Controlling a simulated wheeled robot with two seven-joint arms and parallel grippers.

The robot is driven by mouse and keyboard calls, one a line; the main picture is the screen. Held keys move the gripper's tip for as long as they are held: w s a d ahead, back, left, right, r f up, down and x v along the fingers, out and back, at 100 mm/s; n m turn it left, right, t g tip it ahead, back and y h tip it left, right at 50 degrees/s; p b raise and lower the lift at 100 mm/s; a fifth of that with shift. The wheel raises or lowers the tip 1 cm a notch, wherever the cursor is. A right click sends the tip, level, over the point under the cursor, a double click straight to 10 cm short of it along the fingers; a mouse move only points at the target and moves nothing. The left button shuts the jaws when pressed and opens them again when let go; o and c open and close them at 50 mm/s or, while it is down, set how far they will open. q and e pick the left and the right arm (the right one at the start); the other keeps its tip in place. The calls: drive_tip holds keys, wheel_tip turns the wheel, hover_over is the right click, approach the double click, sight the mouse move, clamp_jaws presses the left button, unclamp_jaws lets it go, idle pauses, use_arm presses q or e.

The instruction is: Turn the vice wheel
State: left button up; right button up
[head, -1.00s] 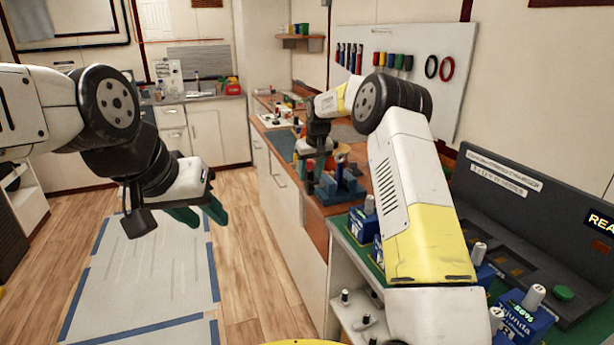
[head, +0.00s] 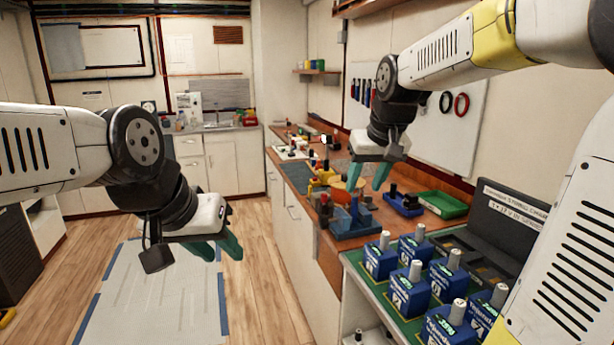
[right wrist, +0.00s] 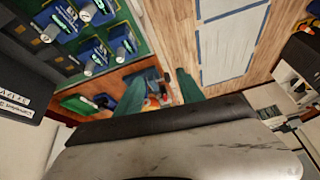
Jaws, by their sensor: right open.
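The blue vice (head: 354,219) stands on the brown workbench, near its front edge. An orange round piece (head: 347,184) shows just behind it; I cannot tell whether it is the vice's wheel. My right gripper (head: 369,176) hangs above the bench, open and empty, its teal fingers pointing down, higher than the vice and apart from it. In the right wrist view its fingers (right wrist: 162,88) are spread, with small bench items beyond them. My left gripper (head: 217,247) is over the floor left of the bench, fingers apart and empty.
Blue labelled batteries (head: 410,290) stand in rows on a green mat at the right front. A dark console (head: 505,220) stands at the right. Floor at left is open.

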drive_tip(key=s+d+f+m+t, duration=0.1)
drive_tip(key=s+f, duration=0.1)
drive_tip(key=s, duration=0.8)
drive_tip(key=s+d+f+m, duration=0.1)
drive_tip(key=s+f, duration=0.1)
drive_tip(key=s, duration=0.7)
drive_tip(key=n+t+y, duration=0.3)
drive_tip(key=t+y, duration=0.1)
drive_tip(key=t, duration=0.7)
hover_over(326, 225)
drive_tip(key=v, duration=0.5)
wheel_tip(326, 225, down, 16)
wheel_tip(326, 225, down, 7)
drive_tip(key=shift+a+f, duration=0.1)
drive_tip(key=shift+f, duration=0.15)
drive_tip(key=x, duration=0.6)
drive_tip(key=shift+r, duration=0.15)
drive_tip(key=shift+x, duration=0.8)
